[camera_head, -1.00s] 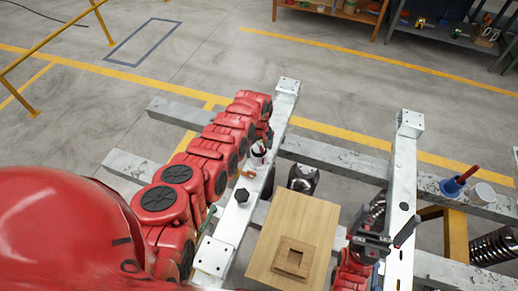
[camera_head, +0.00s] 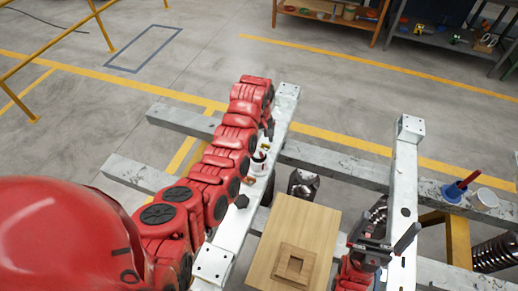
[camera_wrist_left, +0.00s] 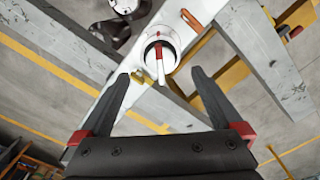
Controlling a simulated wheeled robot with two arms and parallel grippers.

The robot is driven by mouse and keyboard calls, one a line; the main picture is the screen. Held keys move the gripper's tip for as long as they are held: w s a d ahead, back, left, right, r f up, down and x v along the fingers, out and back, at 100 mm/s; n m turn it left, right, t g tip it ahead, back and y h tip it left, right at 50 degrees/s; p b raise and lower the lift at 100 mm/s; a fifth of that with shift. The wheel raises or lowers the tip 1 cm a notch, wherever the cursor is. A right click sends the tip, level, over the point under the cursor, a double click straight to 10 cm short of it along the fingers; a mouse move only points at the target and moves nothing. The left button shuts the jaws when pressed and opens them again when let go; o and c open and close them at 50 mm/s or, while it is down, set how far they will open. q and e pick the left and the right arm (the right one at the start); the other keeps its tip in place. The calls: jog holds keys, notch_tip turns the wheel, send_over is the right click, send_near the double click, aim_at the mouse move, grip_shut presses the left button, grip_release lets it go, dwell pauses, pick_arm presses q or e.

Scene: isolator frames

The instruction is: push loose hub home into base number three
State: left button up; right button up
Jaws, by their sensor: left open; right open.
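A white round cup-like base (camera_head: 259,163) stands on the left pale beam. In the left wrist view the white base (camera_wrist_left: 149,40) has a red-and-white piece (camera_wrist_left: 159,62) standing in its opening, tilted. Whether this piece is the loose hub, and how deep it sits, I cannot tell. No number is readable on any base. My left gripper (camera_head: 268,128) is beyond the white base in the head view; its two fingers (camera_wrist_left: 158,88) are apart and empty, with the base showing past their tips. My right gripper (camera_head: 394,238) is open and empty over the right beam.
A wooden board (camera_head: 316,222) with a square frame lies between the beams. A blue base with a red stick (camera_head: 453,191) and a white cup (camera_head: 486,198) stand at the right. An orange-brown piece (camera_wrist_left: 192,20) is near the white base.

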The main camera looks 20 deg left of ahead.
pick_arm(q)
notch_tip(320, 180, up, 2)
jog(key=shift+w+b, duration=0.1)
jog(key=shift+b, duration=0.25)
notch_tip(320, 180, up, 7)
jog(key=p, duration=0.3)
jog(key=shift+f, duration=0.15)
